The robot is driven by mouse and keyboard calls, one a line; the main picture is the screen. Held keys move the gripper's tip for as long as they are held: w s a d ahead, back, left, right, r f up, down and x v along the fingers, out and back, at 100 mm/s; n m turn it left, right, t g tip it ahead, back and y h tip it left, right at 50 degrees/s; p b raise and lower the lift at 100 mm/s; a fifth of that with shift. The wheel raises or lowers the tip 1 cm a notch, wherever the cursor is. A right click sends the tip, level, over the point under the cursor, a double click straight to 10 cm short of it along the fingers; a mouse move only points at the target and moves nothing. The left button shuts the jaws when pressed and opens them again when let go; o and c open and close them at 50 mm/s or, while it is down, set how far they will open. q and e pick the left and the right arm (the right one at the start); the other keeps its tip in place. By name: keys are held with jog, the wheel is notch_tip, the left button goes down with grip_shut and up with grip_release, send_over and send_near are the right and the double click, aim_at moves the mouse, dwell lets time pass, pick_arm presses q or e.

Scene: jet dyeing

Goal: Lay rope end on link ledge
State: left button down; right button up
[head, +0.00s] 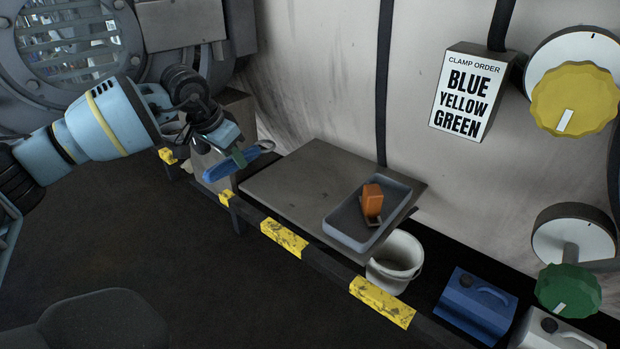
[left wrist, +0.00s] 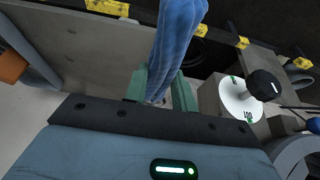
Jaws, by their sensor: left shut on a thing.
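My left gripper (head: 240,157) comes in from the left in the head view. Its green fingers (left wrist: 160,90) are shut on a blue rope end (head: 231,166), a twisted blue fabric length that also fills the top middle of the left wrist view (left wrist: 178,45). The rope end is held above the left end of a grey metal ledge (head: 290,180), apart from its surface as far as I can see. I cannot tell for certain whether this ledge is the link ledge. My right gripper is not in view.
A grey tray (head: 341,238) with an orange-handled tool (head: 372,200) stands on the ledge's right end. A white bucket (head: 396,262) and a blue canister (head: 476,305) stand to the right. A yellow-marked rail (head: 318,259) runs along the front. The ledge's left part is clear.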

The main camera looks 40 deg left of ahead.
pick_arm(q)
send_over(302, 176)
jog(key=s, duration=0.1)
jog(key=shift+s+f, duration=0.2)
jog(key=shift+f, duration=0.5)
jog(key=shift+a+f, duration=0.1)
jog(key=shift+f, duration=1.65)
jog(key=shift+f, duration=0.1)
jog(key=c, duration=1.1)
grip_release()
jog(key=shift+c, duration=0.2)
jog(key=shift+r, duration=0.25)
jog(key=p+v, duration=0.1)
jog(key=v, duration=1.1)
